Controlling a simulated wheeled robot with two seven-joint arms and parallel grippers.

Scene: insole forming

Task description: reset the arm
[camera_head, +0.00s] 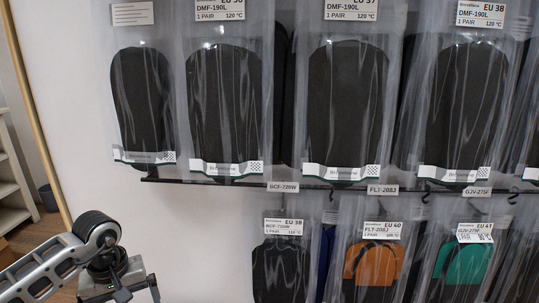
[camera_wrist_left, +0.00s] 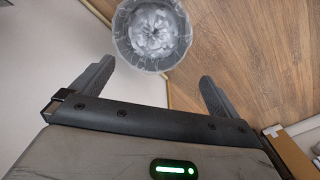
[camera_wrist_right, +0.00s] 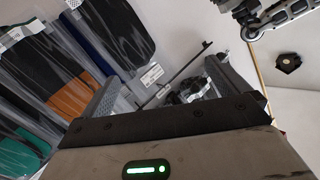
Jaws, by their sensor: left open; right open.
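My left arm enters at the lower left of the head view, and its end (camera_head: 115,283) is low beside the white wall, left of the hanging packs. In the left wrist view my left gripper (camera_wrist_left: 155,85) has its two fingers wide apart with nothing between them. My right gripper (camera_wrist_right: 165,85) shows in the right wrist view with its fingers apart and no pack held. It is near the hanging packs; a small dark and white thing (camera_wrist_right: 190,88) shows beyond its fingers, too unclear to name. My right gripper is outside the head view.
Clear packs of black insoles (camera_head: 360,100) hang on an upper rail. Packs with an orange insole (camera_head: 375,263) and a green insole (camera_head: 465,262) hang below. A bin lined with clear plastic (camera_wrist_left: 152,35) stands on the wooden floor (camera_wrist_left: 250,50). White shelves (camera_head: 12,180) stand far left.

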